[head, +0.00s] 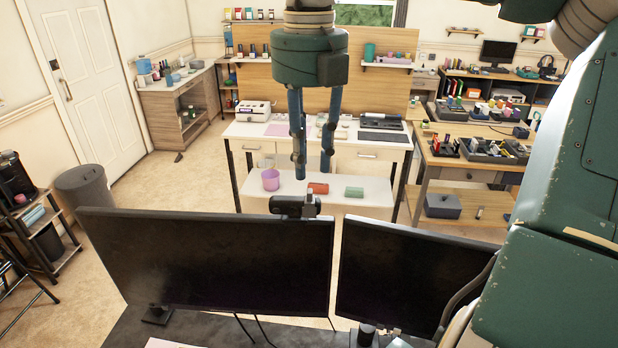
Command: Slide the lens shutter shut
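A black webcam (291,206) sits on the top edge of the left monitor (200,262), near that monitor's right end. Its lens and shutter are too small and dark to make out, so I cannot tell the shutter's position. My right gripper (314,179) hangs in from the top of the head view, fingers pointing down. Its two blue-grey fingers are apart with nothing between them. In the picture the fingertips are just above the webcam and slightly to its right; no contact is visible. My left gripper is not in view.
The right monitor (400,282) stands beside the left one, with a narrow gap between them. Both stand on a dark desk (225,332). My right arm fills the right side. A white workbench (240,131) and a wooden table (455,160) stand farther back.

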